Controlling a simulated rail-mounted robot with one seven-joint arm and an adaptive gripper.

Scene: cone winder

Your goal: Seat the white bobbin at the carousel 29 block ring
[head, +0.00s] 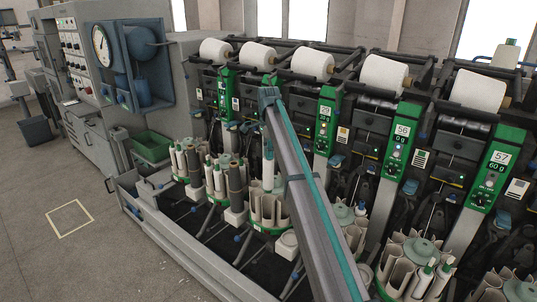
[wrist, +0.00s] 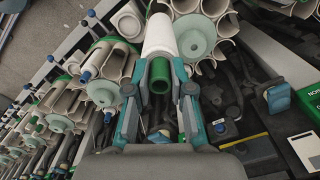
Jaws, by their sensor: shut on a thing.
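In the wrist view my gripper (wrist: 160,82) is shut on the white bobbin (wrist: 160,38), with one finger on each side of it. The bobbin's green tube end (wrist: 159,76) faces the camera, and its white body points away toward a carousel. That carousel has a pale green hub (wrist: 196,36) and cream pockets around it, just right of the bobbin's far end. I cannot tell whether the bobbin touches it.
More carousels (wrist: 101,96) holding tubes stand left in the wrist view. In the head view, winding units with green panels (head: 400,140) and white cones (head: 384,74) line the machine. A nearer carousel (head: 421,247) stands right of my arm. Open floor (head: 80,250) lies left.

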